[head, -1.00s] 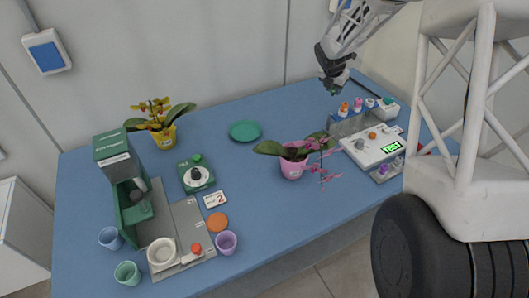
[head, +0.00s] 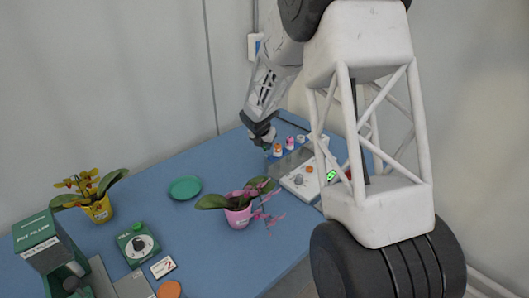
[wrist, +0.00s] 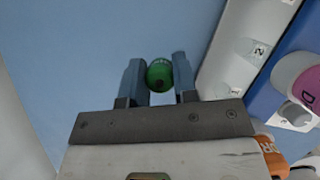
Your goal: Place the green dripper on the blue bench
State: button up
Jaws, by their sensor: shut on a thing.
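The green dripper (wrist: 159,75) sits between the two fingers of my gripper (wrist: 158,82) in the wrist view, its rounded green end showing. My gripper is shut on it. In the head view my gripper (head: 263,138) is at the back right of the blue bench (head: 200,240), just left of the small bottles. The dripper is too small and dark to make out there. The bench's blue surface (wrist: 75,45) lies beyond the fingers in the wrist view. I cannot tell whether the dripper touches it.
Orange (head: 277,150) and pink (head: 290,142) bottles stand by a white tester (head: 300,182), close to my gripper's right. A pink-potted orchid (head: 238,217), a green saucer (head: 185,188) and a yellow-potted orchid (head: 98,210) stand farther left. Bare bench lies between saucer and gripper.

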aim_at(264, 148)
jog(key=shift+f, duration=0.15)
jog(key=shift+f, duration=1.75)
jog(key=shift+f, duration=0.15)
jog(key=o, duration=1)
jog(key=shift+r, duration=0.2)
jog(key=shift+v, duration=5.95)
